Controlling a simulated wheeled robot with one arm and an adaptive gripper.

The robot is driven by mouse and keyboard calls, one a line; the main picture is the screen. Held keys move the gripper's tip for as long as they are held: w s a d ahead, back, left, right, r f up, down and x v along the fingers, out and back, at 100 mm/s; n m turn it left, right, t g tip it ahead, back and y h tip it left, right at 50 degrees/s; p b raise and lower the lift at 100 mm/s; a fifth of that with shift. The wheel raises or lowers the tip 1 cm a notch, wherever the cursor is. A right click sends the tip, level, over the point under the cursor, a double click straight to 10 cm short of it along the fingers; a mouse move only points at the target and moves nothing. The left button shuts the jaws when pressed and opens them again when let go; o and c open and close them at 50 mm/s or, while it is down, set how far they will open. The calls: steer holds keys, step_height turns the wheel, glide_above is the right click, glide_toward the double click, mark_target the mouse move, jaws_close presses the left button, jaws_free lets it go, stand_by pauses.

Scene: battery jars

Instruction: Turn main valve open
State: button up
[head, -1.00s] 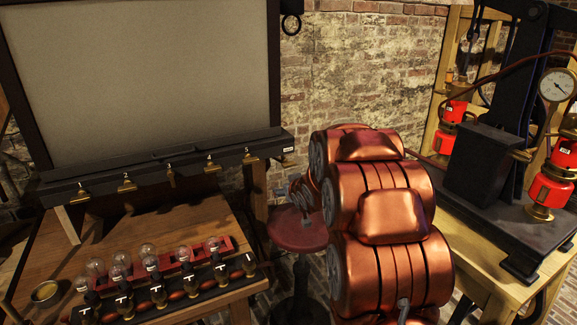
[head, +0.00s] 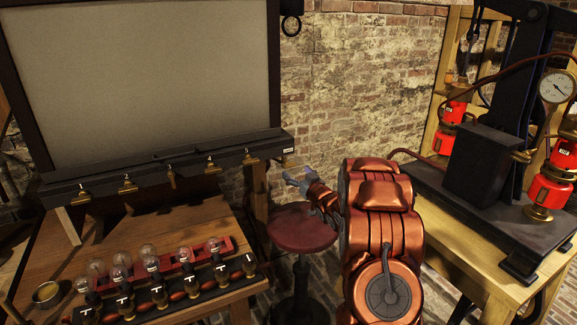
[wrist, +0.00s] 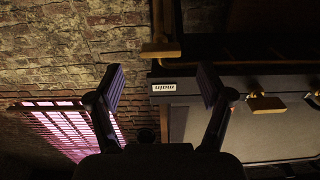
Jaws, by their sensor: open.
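The main valve (wrist: 160,48) shows in the wrist view as a brass lever beside the white "main" label (wrist: 164,88), which appears upside down there. In the head view the label (head: 287,150) is at the right end of the black rail, with the brass lever (head: 291,164) just below it. My gripper (wrist: 162,85) is open and empty, with its fingers on either side of the label in the picture and the lever beyond the tips. It also shows in the head view (head: 287,177), just below the rail's right end. Contact with the lever is not visible.
Numbered brass levers (head: 128,184) line the rail (head: 160,170) under a large grey panel (head: 140,70). Bulbs and brass taps stand on the wooden table (head: 55,265). A red stool (head: 303,230) is below my gripper. A bench with red jars (head: 549,189) stands at right.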

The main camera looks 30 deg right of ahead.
mark_target(289, 164)
steer(key=shift+w+d+p, duration=0.15)
steer(key=shift+w+p, duration=0.45)
steer(key=shift+w, duration=1.05)
steer(key=shift+w+d+p, duration=0.15)
steer(key=shift+w+p, duration=0.4)
steer(key=shift+w, duration=1.05)
steer(key=c, duration=1.2)
